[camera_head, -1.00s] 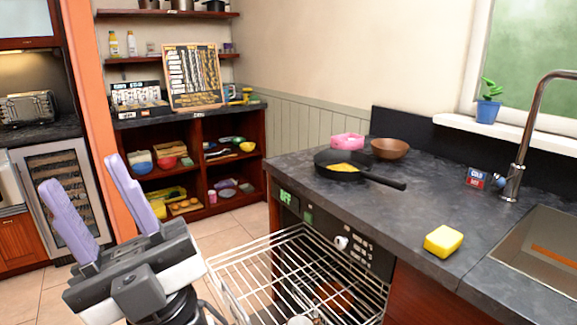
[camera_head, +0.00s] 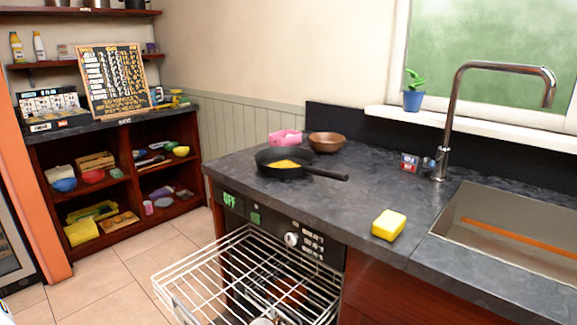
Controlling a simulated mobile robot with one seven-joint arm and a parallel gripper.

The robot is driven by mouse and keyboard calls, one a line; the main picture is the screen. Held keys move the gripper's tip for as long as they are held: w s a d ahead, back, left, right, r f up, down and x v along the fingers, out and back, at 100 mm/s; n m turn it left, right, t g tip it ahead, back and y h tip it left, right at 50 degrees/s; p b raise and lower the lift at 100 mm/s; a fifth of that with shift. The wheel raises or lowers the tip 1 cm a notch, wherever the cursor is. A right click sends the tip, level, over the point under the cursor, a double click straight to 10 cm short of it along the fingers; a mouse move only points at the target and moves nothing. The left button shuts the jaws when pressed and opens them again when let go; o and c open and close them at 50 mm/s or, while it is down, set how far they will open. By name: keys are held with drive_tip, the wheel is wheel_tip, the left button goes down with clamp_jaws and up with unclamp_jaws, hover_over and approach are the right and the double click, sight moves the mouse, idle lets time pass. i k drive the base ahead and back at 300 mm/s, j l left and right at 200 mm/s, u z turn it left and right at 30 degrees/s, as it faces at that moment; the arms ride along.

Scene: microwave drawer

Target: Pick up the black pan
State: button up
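The black pan (camera_head: 268,161) sits upright on the dark stone counter (camera_head: 330,200), near its left end. Its handle (camera_head: 327,173) points right. Something yellow (camera_head: 286,164) lies inside the pan. My gripper is out of the picture, so its fingers and what they hold cannot be seen.
A pink item (camera_head: 285,137) and a brown bowl (camera_head: 327,142) stand behind the pan. A yellow sponge (camera_head: 389,225), a tap (camera_head: 441,150) and a sink (camera_head: 510,235) are to the right. An open dishwasher rack (camera_head: 250,280) juts out below the counter. Floor (camera_head: 120,275) is clear on the left.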

sight(279, 161)
drive_tip(key=i+l+u, duration=0.25)
drive_tip(key=l+u, duration=0.2)
drive_tip(key=l, duration=0.3)
drive_tip(key=i+l+u, duration=0.25)
drive_tip(key=l, duration=0.15)
drive_tip(key=l+u, duration=0.25)
drive_tip(key=l, duration=0.15)
